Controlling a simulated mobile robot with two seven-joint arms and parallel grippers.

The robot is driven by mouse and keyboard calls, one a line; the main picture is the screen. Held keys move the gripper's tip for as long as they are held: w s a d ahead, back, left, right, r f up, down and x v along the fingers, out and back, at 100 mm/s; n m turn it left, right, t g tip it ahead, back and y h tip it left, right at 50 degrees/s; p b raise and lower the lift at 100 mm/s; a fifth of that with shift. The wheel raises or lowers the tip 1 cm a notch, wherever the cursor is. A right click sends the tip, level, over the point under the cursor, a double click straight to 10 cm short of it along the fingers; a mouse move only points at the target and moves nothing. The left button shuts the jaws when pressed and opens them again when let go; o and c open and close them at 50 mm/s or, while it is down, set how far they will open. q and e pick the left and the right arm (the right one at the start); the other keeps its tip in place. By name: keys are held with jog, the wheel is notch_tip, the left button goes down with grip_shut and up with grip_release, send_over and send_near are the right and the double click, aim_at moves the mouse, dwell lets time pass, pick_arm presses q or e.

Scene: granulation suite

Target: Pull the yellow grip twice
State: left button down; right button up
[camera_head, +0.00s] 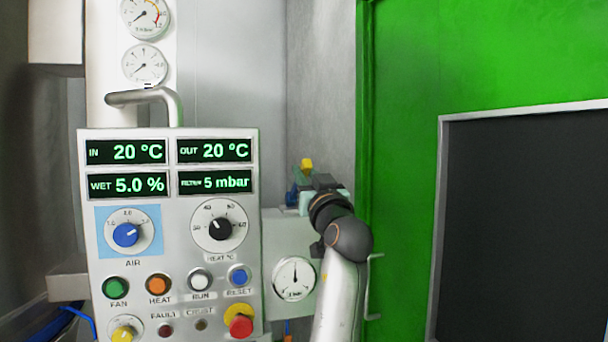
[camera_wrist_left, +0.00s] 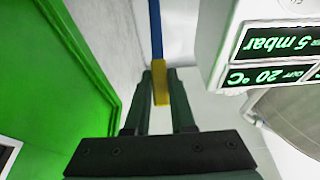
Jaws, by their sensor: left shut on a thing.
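The yellow grip (camera_head: 307,163) shows just above my left gripper in the head view, right of the control panel. In the left wrist view the yellow grip (camera_wrist_left: 161,84) sits between the two dark fingers of my left gripper (camera_wrist_left: 160,78), at the end of a blue strip or cord (camera_wrist_left: 155,30). My left gripper (camera_head: 304,188) is shut on the yellow grip. Its fingers hide part of the grip in the head view. My right gripper is in neither view.
The control panel (camera_head: 168,205) with displays, knobs and buttons stands close on the left. A round gauge (camera_head: 294,279) is below my gripper. A green wall or door frame (camera_head: 405,160) with a dark panel (camera_head: 525,220) is on the right.

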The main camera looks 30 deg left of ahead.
pick_arm(q)
jog(key=shift+f, duration=0.15)
jog(key=f, duration=0.1)
jog(key=b, duration=0.1)
jog(key=f+b, duration=0.1)
jog(key=shift+s+d+f, duration=0.3)
jog(key=shift+d+f, duration=0.05)
jog(key=shift+d, duration=0.05)
jog(key=shift+c, duration=2)
grip_release()
jog(key=shift+r, duration=0.25)
jog(key=b+v, duration=0.5)
jog(key=v, duration=0.4)
